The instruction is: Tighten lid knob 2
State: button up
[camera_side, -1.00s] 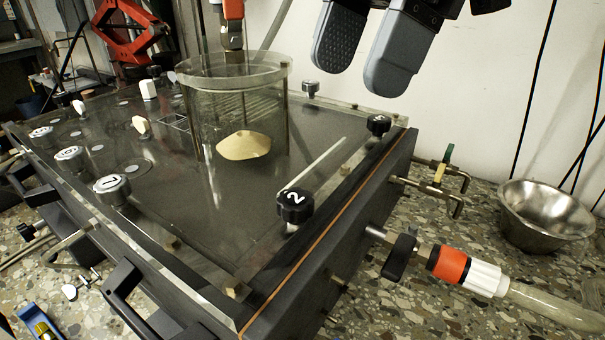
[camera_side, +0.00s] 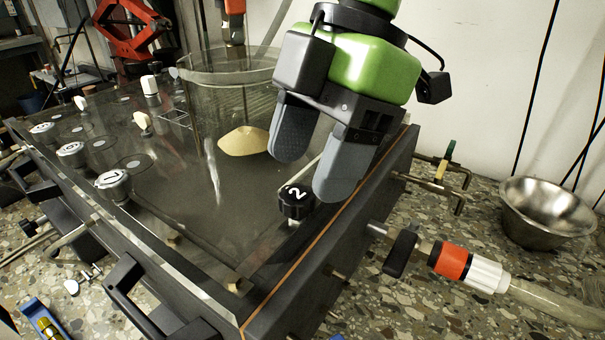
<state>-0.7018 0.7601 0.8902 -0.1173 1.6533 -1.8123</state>
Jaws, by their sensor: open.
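Lid knob 2 (camera_side: 296,202) is a black ribbed knob with a white "2" on top, near the front right corner of the tank's clear lid (camera_side: 215,240). My gripper (camera_side: 312,178) is open, with its two grey padded fingers pointing down. The fingers are just above and behind the knob in the picture. The right finger's tip overlaps the knob's right edge in the picture; I cannot tell whether it touches. Nothing is between the fingers.
A silver knob marked 1 (camera_side: 113,184) sits at the lid's left. A hose with an orange collar (camera_side: 450,262) leaves the tank's right side. A metal bowl (camera_side: 543,212) stands at right.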

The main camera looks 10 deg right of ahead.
aim_at(297, 201)
jog(key=shift+x, duration=1.3)
jog(key=c, duration=0.9)
jog(key=shift+c, duration=0.2)
